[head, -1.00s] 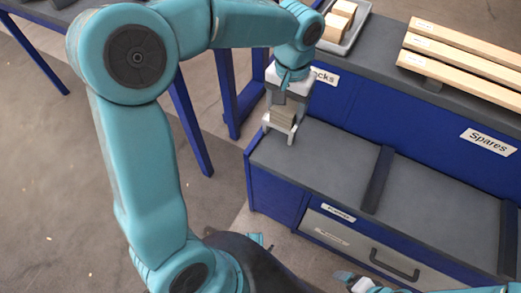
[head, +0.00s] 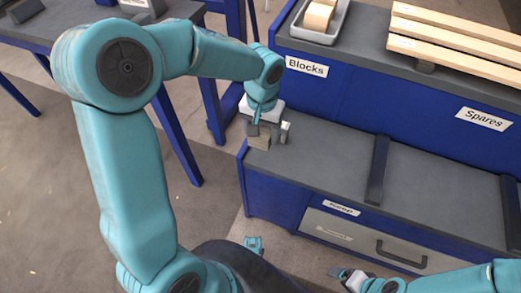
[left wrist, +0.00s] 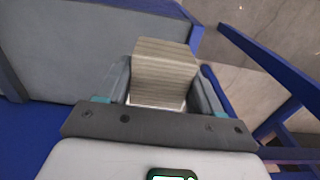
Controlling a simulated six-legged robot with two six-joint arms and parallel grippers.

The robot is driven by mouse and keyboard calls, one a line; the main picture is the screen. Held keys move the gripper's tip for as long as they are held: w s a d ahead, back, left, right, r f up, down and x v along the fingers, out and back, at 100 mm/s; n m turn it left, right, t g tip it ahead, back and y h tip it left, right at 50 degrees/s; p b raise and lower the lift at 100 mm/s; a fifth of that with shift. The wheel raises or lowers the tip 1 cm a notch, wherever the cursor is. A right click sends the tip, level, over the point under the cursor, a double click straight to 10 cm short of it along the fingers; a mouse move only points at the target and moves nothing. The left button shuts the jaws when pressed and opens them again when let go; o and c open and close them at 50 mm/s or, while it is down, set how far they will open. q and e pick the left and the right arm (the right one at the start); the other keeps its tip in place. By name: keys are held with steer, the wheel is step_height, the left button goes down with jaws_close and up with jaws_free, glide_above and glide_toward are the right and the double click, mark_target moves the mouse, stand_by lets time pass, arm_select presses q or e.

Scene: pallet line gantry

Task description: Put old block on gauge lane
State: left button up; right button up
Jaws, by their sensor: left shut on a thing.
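The old block is a weathered grey-brown wooden block (head: 258,142) with layered grain. My left gripper (head: 267,135) is shut on it, over or at the left end of the lower grey counter. The left wrist view shows the block (left wrist: 163,72) between the two fingers of my left gripper (left wrist: 165,90). I cannot tell whether the block touches the counter. The lower counter (head: 320,160) has a bare grey top split by dark strips; no label I can read names a gauge lane. A teal and grey end of what looks like my right arm (head: 352,279) is low in the head view, its jaws unclear.
A grey tray (head: 318,36) with light wooden blocks sits on the upper shelf above the "Blocks" label (head: 306,67). Long planks (head: 455,45) lie above the "Spares" label (head: 484,118). A dark divider (head: 377,168) crosses the counter; a drawer (head: 365,240) is below.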

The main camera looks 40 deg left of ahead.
arm_select(q)
step_height(320, 180, down, 8)
steer(key=shift+r+b, duration=0.1)
steer(key=shift+b, duration=0.95)
steer(key=shift+a, duration=0.1)
steer(key=shift+f, duration=0.2)
steer(key=o, duration=1.2)
steer(key=shift+r, duration=0.2)
